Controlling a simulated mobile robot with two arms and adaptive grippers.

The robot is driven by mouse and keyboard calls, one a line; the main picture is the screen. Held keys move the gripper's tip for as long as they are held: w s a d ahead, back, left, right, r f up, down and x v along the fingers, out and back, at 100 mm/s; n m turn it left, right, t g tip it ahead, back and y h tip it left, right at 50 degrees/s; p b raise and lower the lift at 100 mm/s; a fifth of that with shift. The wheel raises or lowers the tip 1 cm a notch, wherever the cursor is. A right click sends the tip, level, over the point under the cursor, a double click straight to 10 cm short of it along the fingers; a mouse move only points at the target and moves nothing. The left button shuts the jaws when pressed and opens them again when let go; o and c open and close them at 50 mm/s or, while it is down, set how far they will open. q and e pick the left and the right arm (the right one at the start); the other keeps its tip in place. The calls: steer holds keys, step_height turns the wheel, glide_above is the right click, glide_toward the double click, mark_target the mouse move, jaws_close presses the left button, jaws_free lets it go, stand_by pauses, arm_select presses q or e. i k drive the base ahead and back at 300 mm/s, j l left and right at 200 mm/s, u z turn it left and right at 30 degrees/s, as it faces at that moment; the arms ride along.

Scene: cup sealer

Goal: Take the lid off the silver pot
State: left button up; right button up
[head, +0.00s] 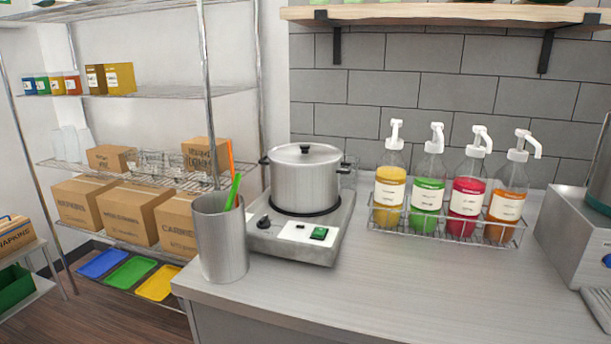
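The silver pot (306,187) stands upright on a hot plate (293,240) on the counter. Black side handles show on the pot's left and right. Neither of my grippers is in view.
A wire rack (445,233) with several pump bottles stands to the right. A wooden shelf (440,14) hangs above. The counter's front (420,290) is clear.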

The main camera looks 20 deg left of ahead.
mark_target(304, 154)
steer(key=i+j+z, duration=0.1)
steer(key=j, duration=0.55)
steer(key=i+j+z, duration=0.15)
steer(key=j, duration=0.45)
steer(key=j+z, duration=0.1)
steer(key=j, duration=0.55)
steer(key=i, duration=0.1)
